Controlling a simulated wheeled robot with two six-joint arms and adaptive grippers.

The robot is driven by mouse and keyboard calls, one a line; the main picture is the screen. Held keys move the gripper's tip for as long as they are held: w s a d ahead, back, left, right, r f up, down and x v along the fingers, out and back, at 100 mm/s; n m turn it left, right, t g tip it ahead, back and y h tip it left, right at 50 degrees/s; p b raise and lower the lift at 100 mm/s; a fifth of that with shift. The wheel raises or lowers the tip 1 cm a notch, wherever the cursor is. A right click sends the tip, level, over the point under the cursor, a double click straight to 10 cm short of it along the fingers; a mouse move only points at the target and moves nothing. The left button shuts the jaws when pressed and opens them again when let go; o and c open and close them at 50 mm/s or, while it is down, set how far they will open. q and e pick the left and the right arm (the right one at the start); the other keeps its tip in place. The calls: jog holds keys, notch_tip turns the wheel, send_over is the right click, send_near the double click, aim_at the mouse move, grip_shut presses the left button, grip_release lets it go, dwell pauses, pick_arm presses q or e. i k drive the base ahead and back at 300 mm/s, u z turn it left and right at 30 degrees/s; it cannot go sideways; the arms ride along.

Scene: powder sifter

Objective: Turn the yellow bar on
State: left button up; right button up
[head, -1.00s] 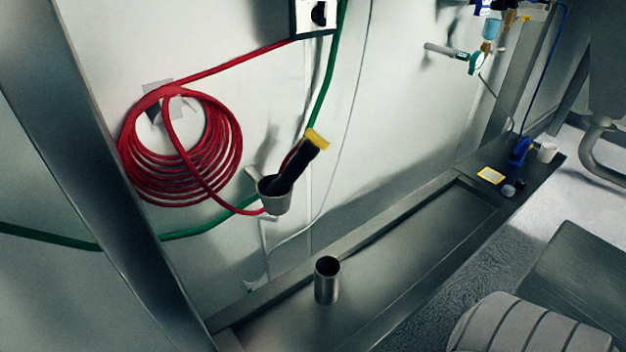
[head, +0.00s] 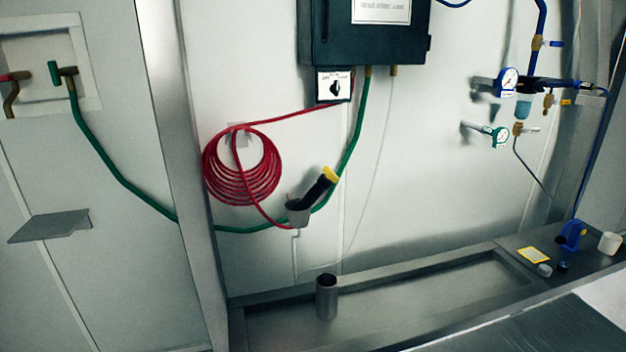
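Three yellow things show in the head view, and I cannot tell which one is the yellow bar. A small yellow piece (head: 567,102) sits by the blue pipework at the right. A black handle with a yellow end (head: 324,180) stands tilted in a grey cup (head: 299,213) on the wall. A yellow-edged card (head: 533,255) lies on the bench at the right. Neither of my grippers is in view.
A dark control box (head: 365,32) with a black rotary switch (head: 335,88) hangs on the wall. A coiled red hose (head: 242,168) and green hose (head: 122,180) run along it. Gauges (head: 509,80) are at the right. A metal cylinder (head: 326,297) stands in the bench trough (head: 420,295).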

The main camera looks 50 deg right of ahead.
aim_at(330, 175)
jog(key=z, duration=0.55)
jog(key=i, duration=0.5)
jog(key=z, duration=0.35)
